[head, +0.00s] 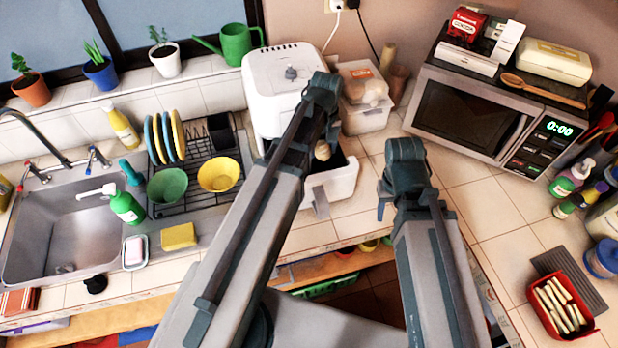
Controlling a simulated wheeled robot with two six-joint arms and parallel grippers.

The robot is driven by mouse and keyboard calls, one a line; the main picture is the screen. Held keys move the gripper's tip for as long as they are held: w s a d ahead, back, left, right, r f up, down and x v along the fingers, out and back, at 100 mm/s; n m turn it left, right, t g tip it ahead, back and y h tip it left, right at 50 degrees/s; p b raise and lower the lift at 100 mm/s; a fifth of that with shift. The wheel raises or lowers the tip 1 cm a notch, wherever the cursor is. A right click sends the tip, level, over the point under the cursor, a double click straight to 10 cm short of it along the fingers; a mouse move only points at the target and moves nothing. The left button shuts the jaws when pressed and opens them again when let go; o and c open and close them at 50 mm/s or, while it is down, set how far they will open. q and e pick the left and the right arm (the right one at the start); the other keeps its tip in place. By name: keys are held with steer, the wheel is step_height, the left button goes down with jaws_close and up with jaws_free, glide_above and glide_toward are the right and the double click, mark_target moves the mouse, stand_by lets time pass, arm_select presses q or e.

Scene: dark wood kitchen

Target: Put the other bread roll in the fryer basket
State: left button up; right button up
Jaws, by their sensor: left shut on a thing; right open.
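The white fryer basket (345,184) is pulled out below the white air fryer (270,78), with its handle toward me. My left gripper (324,140) reaches over the basket, pointing down. It is shut on a tan bread roll (322,151), which shows at its fingertips, over the basket's opening. My arm hides part of the basket's inside, so I cannot tell whether another roll lies there or whether the held roll touches the bottom. My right gripper (385,205) is open and empty, above the counter to the right of the basket.
A clear container (365,112) with a bread bag stands right of the fryer. A microwave (476,115) fills the back right corner. A dish rack (205,180) and the sink (75,230) are at left. The counter between basket and microwave is mostly clear.

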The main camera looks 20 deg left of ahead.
mark_target(321, 170)
arm_select(q)
steer(key=shift+s+f+b, duration=0.1)
steer(key=shift+f+b, duration=0.25)
steer(key=shift+b, duration=0.05)
step_height(321, 170, down, 9)
steer(key=b, duration=0.9)
steer(key=shift+f, duration=0.1)
steer(key=shift+f+b, duration=0.25)
steer(key=shift+b, duration=0.05)
steer(key=o, duration=1.3)
steer(key=shift+r, duration=0.1)
steer(key=shift+r, duration=0.2)
step_height(321, 170, up, 12)
steer(key=p, duration=1.2)
steer(key=shift+p, duration=0.3)
